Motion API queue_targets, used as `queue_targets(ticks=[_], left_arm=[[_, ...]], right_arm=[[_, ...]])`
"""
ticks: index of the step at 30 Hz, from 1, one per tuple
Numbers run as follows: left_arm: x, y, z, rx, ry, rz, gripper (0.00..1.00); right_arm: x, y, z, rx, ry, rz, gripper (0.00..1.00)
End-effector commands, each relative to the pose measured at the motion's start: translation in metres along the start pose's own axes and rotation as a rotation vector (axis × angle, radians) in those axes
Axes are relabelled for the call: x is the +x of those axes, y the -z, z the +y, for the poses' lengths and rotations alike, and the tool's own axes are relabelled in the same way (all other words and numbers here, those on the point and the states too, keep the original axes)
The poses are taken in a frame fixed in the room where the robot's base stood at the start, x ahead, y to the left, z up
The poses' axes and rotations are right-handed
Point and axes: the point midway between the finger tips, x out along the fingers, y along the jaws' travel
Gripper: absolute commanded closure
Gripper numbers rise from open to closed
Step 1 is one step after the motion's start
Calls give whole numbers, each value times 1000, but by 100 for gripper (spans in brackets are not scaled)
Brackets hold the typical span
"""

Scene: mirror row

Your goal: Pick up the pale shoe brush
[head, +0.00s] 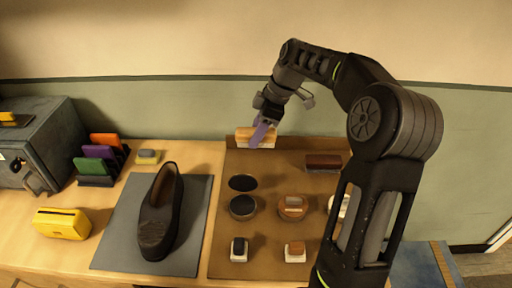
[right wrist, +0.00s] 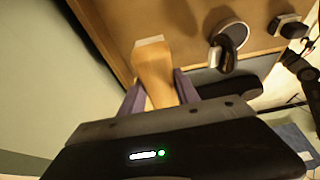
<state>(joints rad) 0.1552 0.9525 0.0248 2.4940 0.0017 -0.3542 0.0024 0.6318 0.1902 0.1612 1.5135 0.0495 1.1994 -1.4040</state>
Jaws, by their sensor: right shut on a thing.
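The pale shoe brush (head: 242,136) has a light wooden back and whitish bristles. It is at the back left of the brown mat (head: 222,215). My right gripper (head: 262,133) is shut on it, with one purple finger in front of the brush in the head view. In the right wrist view the brush (right wrist: 153,70) sits between the two purple fingers (right wrist: 160,92), its pale end pointing away from the gripper. I cannot tell whether the brush touches the mat. My left gripper is not in view.
A dark brush (head: 323,162), round tins (head: 243,207) and small brushes (head: 295,251) stand on the mat. A black shoe (head: 160,212) lies on a grey mat (head: 200,240) to the left. The wall (head: 180,108) is close behind.

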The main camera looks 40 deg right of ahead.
Motion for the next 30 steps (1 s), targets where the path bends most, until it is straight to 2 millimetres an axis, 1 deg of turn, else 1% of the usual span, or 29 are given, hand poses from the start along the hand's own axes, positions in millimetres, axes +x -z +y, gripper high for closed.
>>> queue_targets(ticks=[4, 19, 20, 30], left_arm=[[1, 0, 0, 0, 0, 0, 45], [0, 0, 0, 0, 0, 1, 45], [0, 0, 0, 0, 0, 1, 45], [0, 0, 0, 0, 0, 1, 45]], right_arm=[[-7, 3, 0, -1, 0, 0, 100], [-6, 3, 0, -1, 0, 0, 100], [-6, 3, 0, -1, 0, 0, 63], [-6, 3, 0, -1, 0, 0, 91]])
